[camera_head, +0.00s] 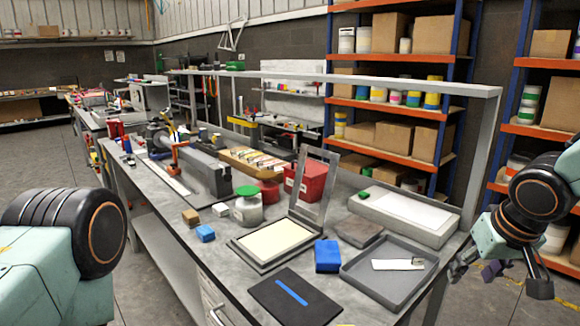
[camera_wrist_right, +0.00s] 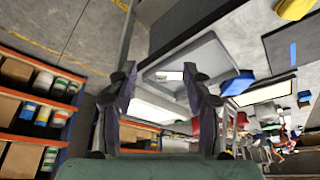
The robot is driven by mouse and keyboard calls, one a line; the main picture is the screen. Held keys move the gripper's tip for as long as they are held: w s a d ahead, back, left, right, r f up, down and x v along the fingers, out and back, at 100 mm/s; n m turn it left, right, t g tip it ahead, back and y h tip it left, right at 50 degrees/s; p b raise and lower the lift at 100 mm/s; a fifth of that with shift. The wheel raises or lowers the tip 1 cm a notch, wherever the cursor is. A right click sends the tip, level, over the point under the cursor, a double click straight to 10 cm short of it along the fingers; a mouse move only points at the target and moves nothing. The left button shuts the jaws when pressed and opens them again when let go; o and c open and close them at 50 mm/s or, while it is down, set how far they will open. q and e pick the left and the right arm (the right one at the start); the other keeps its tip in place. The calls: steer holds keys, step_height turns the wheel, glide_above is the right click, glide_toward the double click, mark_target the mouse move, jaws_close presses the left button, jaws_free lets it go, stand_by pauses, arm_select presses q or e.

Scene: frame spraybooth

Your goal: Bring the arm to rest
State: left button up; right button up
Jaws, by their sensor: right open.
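My right gripper (camera_head: 500,274) is at the right of the head view, beyond the right end of the grey workbench (camera_head: 215,268). Its fingers are spread apart and nothing is between them. In the right wrist view the two dark fingers of this gripper (camera_wrist_right: 160,76) stand apart, with a grey tray seen past them. My left arm shows only as a teal link with a dark joint at the lower left. Its gripper is outside the picture.
On the bench's near right part are a grey tray (camera_head: 402,291) with a white piece, a blue block (camera_head: 327,256), a black mat (camera_head: 270,308) and a framed screen (camera_head: 264,262). Orange-and-blue shelves (camera_head: 400,108) stand behind. Floor at the far left is clear.

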steer(key=w+a+n+t+y, duration=0.1)
steer(key=w+a+t+y, duration=0.15)
steer(key=a, duration=0.35)
steer(key=s+a+f+b, duration=0.1)
steer(key=s+a+f, duration=0.15)
steer(key=f, duration=0.45)
steer(key=s+a+f+b, duration=0.1)
steer(key=s+a+f, duration=0.15)
steer(key=f, duration=0.35)
steer(key=s+f+g+h+b, duration=0.1)
steer(key=s+f+g, duration=0.2)
steer(key=s+f, duration=0.7)
steer(key=s+d+f+g+h, duration=0.1)
steer(key=s+f+g, duration=0.3)
steer(key=s+f, duration=0.7)
steer(key=s, duration=0.6)
steer(key=shift+s+d+f+m+b, duration=0.2)
steer(key=shift+s+m+b, duration=0.1)
steer(key=shift+m+b, duration=0.1)
